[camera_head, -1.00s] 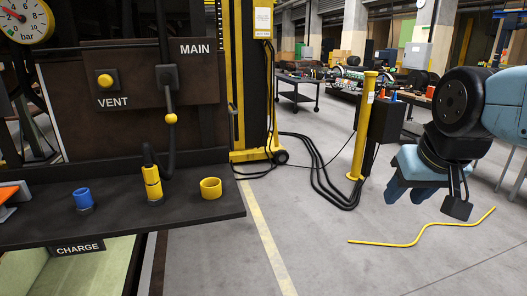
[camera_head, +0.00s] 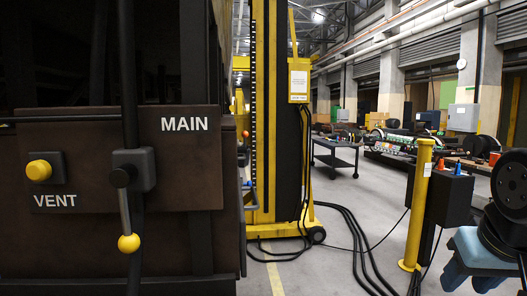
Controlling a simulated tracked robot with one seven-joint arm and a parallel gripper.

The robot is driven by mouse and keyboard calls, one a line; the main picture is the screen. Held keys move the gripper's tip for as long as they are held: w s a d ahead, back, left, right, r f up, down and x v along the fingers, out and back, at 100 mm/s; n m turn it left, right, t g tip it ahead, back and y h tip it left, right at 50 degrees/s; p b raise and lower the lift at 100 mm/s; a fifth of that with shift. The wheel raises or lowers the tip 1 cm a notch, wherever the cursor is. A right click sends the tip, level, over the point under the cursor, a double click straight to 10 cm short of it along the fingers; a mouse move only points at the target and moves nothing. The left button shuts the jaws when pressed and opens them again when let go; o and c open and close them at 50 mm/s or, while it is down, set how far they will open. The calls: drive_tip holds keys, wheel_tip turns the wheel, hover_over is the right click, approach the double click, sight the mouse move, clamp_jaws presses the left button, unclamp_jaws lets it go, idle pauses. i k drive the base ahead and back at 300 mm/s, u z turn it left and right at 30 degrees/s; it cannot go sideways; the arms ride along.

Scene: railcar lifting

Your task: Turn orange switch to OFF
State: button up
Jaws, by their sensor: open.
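A small orange knob (camera_head: 441,163) stands on top of a black box (camera_head: 440,198) fixed to a yellow post (camera_head: 418,205), beside a blue knob (camera_head: 458,168). It is too small and far to read its position or any OFF mark. My gripper (camera_head: 474,283) is open at the lower right edge, its blue fingers pointing down and partly cut off. It is nearer than the box, appears below and right of it, and touches nothing visible.
A dark panel on the left carries a yellow VENT button (camera_head: 40,171) and a MAIN lever with a yellow ball (camera_head: 129,243). A yellow lifting column (camera_head: 268,120) stands behind it. Black cables (camera_head: 355,240) cross the floor towards the post. A dark cart (camera_head: 336,155) stands farther back.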

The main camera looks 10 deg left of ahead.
sight(245, 134)
drive_tip(key=z, duration=0.1)
drive_tip(key=i, duration=1.05)
drive_tip(key=u, duration=1.25)
drive_tip(key=i, duration=0.8)
drive_tip(key=z, duration=0.45)
